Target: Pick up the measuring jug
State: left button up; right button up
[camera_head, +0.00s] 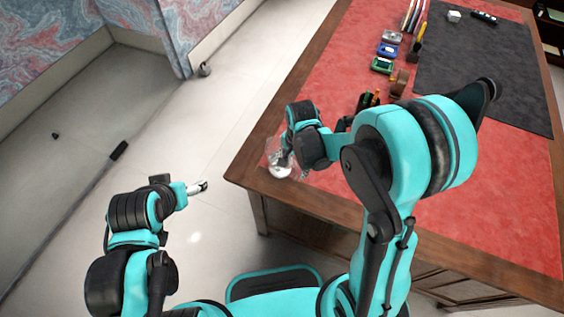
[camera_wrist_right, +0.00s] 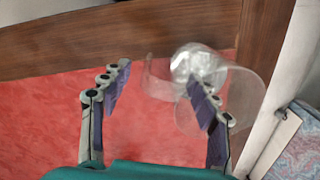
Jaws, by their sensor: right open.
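The measuring jug (camera_head: 272,158) is clear and see-through, near the left corner of the desk. It also shows in the right wrist view (camera_wrist_right: 245,98), with a shiny, whitish patch at its far end and its handle toward the left. My right gripper (camera_wrist_right: 158,77) is open. In that view its right finger overlaps the jug body, and the handle appears between the two fingers; contact cannot be told. In the head view my right gripper (camera_head: 288,150) partly hides the jug. My left gripper (camera_head: 198,187) is off the desk's left side, away from the jug; its jaw opening is unclear.
The desk (camera_head: 460,215) has a red leather top, a wooden edge and a dark mat (camera_head: 475,65). Pens, a green box (camera_head: 382,65), a brown tape roll (camera_head: 399,83) and other small items stand beyond my right arm.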

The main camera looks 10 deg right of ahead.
grip_shut()
jog(key=shift+r, duration=0.1)
